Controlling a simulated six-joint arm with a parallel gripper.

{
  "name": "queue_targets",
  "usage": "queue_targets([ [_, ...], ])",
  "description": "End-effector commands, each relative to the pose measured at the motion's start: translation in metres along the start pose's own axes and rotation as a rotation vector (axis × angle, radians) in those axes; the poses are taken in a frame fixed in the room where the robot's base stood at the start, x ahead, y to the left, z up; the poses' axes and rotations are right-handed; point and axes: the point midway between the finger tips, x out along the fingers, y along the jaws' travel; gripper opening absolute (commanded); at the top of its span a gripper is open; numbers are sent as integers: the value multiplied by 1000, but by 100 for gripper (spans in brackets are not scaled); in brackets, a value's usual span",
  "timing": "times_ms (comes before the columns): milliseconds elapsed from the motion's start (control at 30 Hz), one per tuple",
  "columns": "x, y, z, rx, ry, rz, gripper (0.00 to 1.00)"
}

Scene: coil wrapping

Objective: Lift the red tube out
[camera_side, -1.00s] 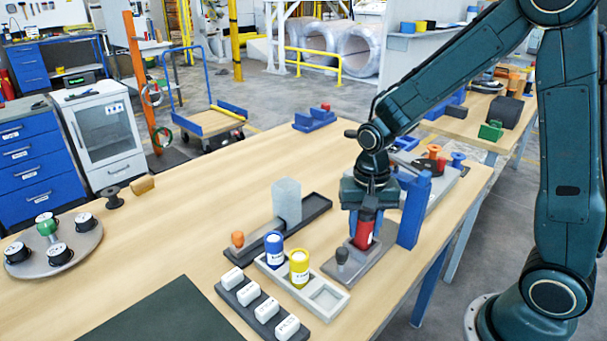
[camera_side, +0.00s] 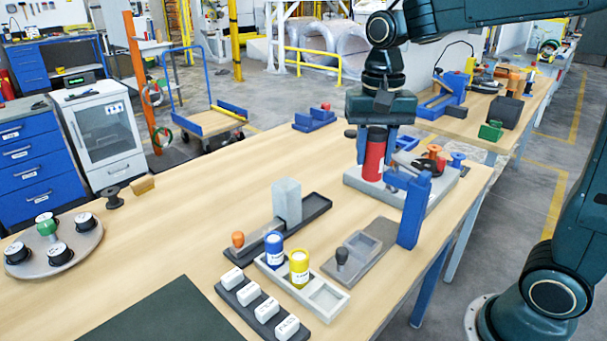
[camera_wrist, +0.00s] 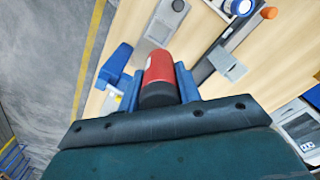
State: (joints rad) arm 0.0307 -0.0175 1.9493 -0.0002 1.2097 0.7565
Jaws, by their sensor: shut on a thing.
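The red tube (camera_side: 374,160) has a dark top end and hangs upright in my gripper (camera_side: 376,150), well above the table. In the wrist view the red tube (camera_wrist: 159,75) sits between the two blue fingers of my gripper (camera_wrist: 159,85), which are shut on it.
A pale tray (camera_side: 327,299) holds a blue tube (camera_side: 274,250) and a yellow tube (camera_side: 299,268), with one empty square bay. A translucent block (camera_side: 287,201) stands on a dark rail.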

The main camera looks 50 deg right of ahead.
Motion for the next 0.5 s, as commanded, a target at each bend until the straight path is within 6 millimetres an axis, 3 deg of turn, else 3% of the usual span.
queue_targets([
  [200,-12,0,0,0,1,-1,10],
  [500,-13,0,0,0,0,0,10],
])
